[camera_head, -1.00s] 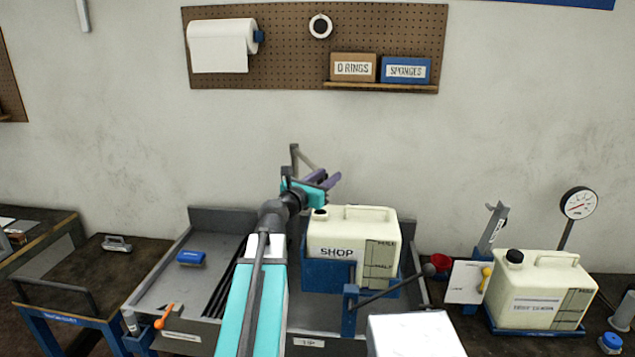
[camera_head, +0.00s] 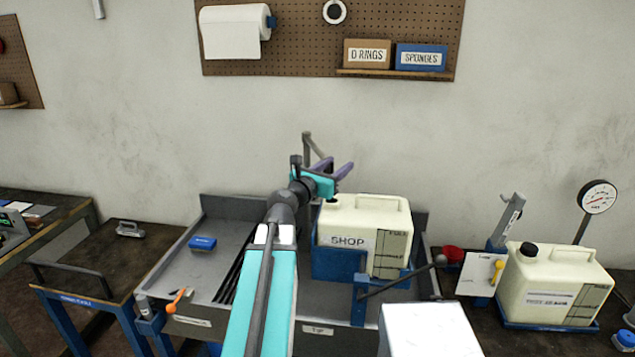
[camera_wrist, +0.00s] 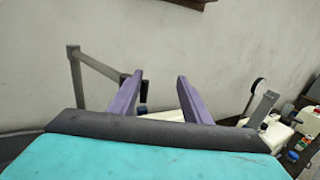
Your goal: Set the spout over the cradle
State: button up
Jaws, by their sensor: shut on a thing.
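The spout (camera_head: 312,147) is a thin grey pipe on an upright post at the back of the sink bench; it also shows in the wrist view (camera_wrist: 98,67). My gripper (camera_head: 338,168) is at its free end, just above and behind the SHOP jug's mouth. In the wrist view the purple fingers (camera_wrist: 160,100) stand apart, with the spout's dark end beside the left finger; the exact contact is hard to see. The blue cradle (camera_head: 338,263) stands in the sink and holds the cream SHOP jug (camera_head: 366,222). My arm hides part of the sink.
A blue sponge (camera_head: 203,243) lies at the sink's left. A rod with a dark knob (camera_head: 440,260) reaches right from the cradle. A second jug (camera_head: 555,283), a gauge (camera_head: 597,197) and a clipboard (camera_head: 478,274) stand right. The wall space above the gripper is clear.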

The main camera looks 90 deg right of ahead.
jog(key=shift+a+f+y, duration=0.15)
jog(key=shift+a+f, duration=0.25)
jog(key=shift+f, duration=0.25)
jog(key=shift+a+f+y, duration=0.15)
jog(key=shift+a+f, duration=0.2)
jog(key=shift+f, duration=0.25)
jog(key=o, duration=0.6)
jog(key=b+v, duration=0.1)
jog(key=v, duration=0.2)
jog(key=shift+s+r, duration=0.1)
jog(key=shift+a+b, duration=0.1)
jog(key=shift+b, duration=0.65)
jog(key=c, duration=0.6)
jog(key=w+a+r+b, duration=0.1)
jog(key=b, duration=0.4)
jog(key=shift+w+a, duration=0.1)
jog(key=shift+w, duration=0.1)
jog(key=shift+w+a+b, duration=0.15)
jog(key=shift+b, duration=0.5)
